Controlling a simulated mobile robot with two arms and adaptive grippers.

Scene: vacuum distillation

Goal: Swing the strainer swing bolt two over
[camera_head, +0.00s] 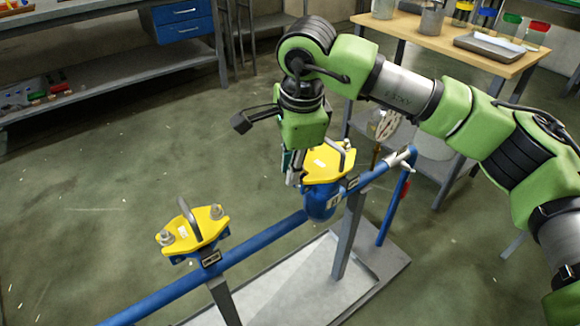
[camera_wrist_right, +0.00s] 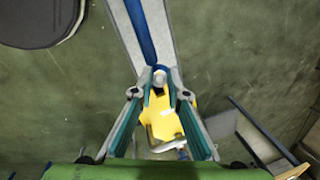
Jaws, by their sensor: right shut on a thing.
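Two blue strainers with yellow covers sit on a blue pipe: a left strainer (camera_head: 194,233) and a right strainer (camera_head: 322,172). The left one's cover carries a grey handle and a bolt with a nut on each side. My right gripper (camera_head: 296,178) points down at the left edge of the right strainer's yellow cover. In the right wrist view, its teal-padded fingers (camera_wrist_right: 159,92) are shut on a grey swing bolt (camera_wrist_right: 160,77) at the end of the yellow cover. The fingers partly hide the bolt in the head view. My left gripper is not in view.
The blue pipe (camera_head: 262,240) runs on grey posts over a pale tray-like base (camera_head: 300,290). A wooden-topped table (camera_head: 450,42) with glassware and a metal tray stands behind at right. A workbench with blue drawers (camera_head: 184,22) is at back left. Floor at left is clear.

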